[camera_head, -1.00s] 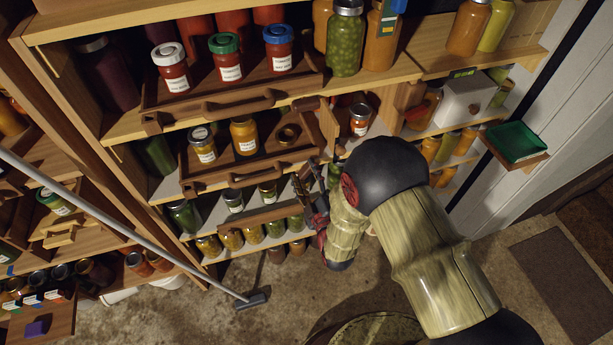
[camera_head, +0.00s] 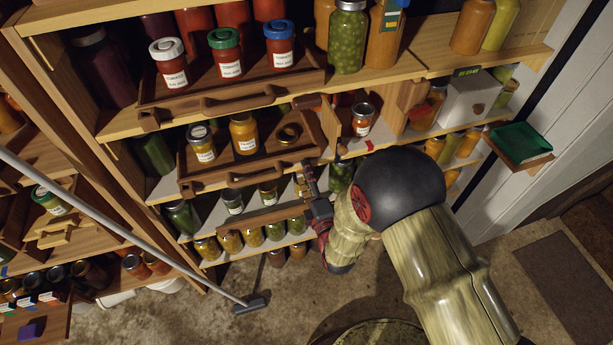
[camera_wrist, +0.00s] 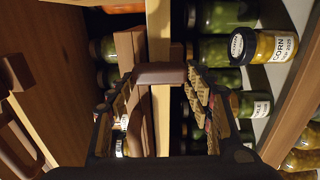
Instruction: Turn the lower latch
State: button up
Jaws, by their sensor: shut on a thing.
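In the wrist view, the latch (camera_wrist: 160,73) is a short dark brown bar lying across a pale wooden shelf edge. My gripper (camera_wrist: 161,78) has one finger on either side of it and is shut on it, with the tips at the bar's two ends. In the head view, my gripper (camera_head: 309,178) is at the front of the shelves, just right of the middle tray. There the latch cannot be made out behind the fingers and wrist.
A brown wooden rail (camera_head: 262,219) runs before the lower jars, left of my gripper. The middle tray (camera_head: 235,179) holds jars. A broom head (camera_head: 251,304) rests on open floor.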

dwell(0.4)
jog(key=o, duration=1.2)
jog(key=shift+c, duration=0.2)
jog(key=v, duration=1.2)
